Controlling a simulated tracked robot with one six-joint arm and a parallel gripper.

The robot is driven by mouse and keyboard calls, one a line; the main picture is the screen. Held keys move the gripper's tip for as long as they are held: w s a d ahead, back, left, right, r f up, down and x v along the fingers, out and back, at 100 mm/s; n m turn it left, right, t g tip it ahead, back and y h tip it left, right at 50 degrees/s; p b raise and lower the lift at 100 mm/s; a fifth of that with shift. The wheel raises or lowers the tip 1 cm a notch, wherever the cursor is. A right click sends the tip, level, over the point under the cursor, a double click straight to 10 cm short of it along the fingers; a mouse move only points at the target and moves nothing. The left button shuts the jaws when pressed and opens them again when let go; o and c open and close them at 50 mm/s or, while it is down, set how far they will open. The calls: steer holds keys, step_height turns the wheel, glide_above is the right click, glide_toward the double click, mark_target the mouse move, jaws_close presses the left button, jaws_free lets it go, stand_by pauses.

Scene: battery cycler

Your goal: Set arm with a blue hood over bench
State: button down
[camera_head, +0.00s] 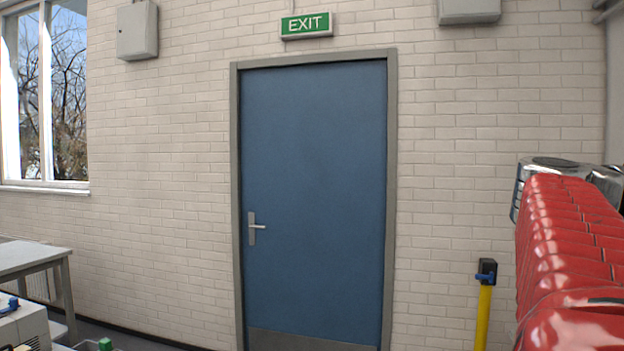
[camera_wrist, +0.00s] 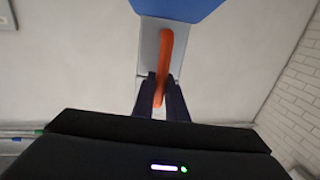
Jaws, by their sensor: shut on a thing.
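In the wrist view, my gripper (camera_wrist: 160,98) is shut on an orange handle (camera_wrist: 166,58). The handle stands in front of a grey plate (camera_wrist: 148,48). A blue hood (camera_wrist: 180,8) shows at the top edge, just beyond the plate, and most of it is cut off by the frame. The rest of the arm that carries the hood is out of view. In the head view, a grey bench (camera_head: 28,256) shows at the left edge, partly cut off. The held handle and the hood are not visible in the head view.
A pale device (camera_head: 25,328) is at the lower left of the head view. A closed blue door (camera_head: 315,190) stands in the brick wall. A yellow post (camera_head: 483,315) with a dark top stands right of the door. A window (camera_head: 45,95) is at the left.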

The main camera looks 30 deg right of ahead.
steer(key=c, duration=1.8)
jaws_free()
steer(key=shift+w, duration=0.1)
steer(key=shift+o, duration=0.2)
steer(key=shift+r, duration=0.15)
steer(key=shift+r, duration=4.85)
